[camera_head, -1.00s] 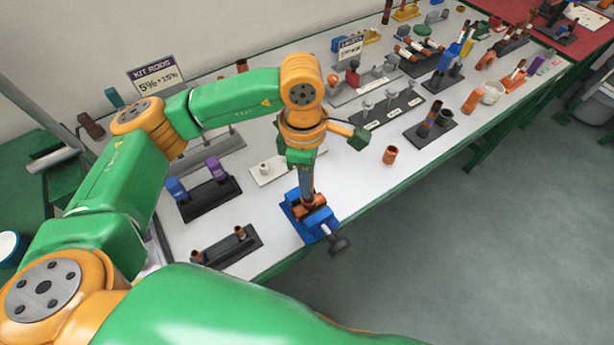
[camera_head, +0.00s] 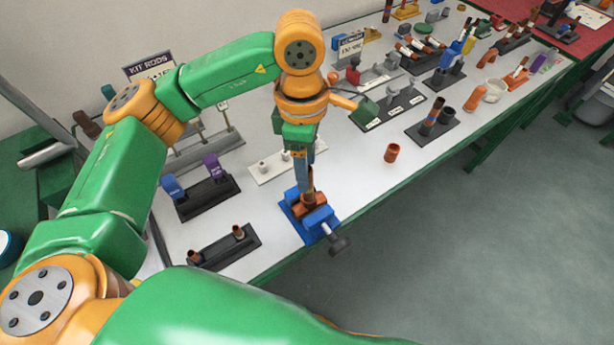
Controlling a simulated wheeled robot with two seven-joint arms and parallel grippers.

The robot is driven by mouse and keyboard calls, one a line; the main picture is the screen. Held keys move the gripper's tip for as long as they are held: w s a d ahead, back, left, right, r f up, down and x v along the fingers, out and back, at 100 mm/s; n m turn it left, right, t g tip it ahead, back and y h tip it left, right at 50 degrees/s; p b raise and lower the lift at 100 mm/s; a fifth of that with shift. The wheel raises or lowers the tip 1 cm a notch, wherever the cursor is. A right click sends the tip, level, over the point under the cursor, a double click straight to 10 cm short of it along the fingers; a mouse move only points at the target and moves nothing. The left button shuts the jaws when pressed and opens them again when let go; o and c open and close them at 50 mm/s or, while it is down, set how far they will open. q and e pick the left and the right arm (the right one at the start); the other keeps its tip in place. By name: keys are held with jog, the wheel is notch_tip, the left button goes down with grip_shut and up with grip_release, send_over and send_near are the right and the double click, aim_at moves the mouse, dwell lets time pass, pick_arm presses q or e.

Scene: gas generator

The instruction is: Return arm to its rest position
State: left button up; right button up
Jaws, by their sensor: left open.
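My left arm comes in from the left, bends over the white table (camera_head: 375,180), and points its gripper (camera_head: 303,165) down. The left gripper is open, above a blue vise (camera_head: 310,222) near the table's front edge. A brown, copper-coloured part (camera_head: 310,203) sits in the vise, just below the fingers. Whether the fingertips touch it I cannot tell. Another green and orange arm section of mine fills the bottom of the view. My right gripper is not in view.
A black holder (camera_head: 225,247) with brown tubes stands left of the vise, and a black rack (camera_head: 205,197) with blue and purple pieces behind it. A loose copper cup (camera_head: 391,153) stands to the right. The table front between vise and cup is clear.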

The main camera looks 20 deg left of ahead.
pick_arm(q)
notch_tip(320, 180, up, 3)
jog(key=shift+f, duration=0.1)
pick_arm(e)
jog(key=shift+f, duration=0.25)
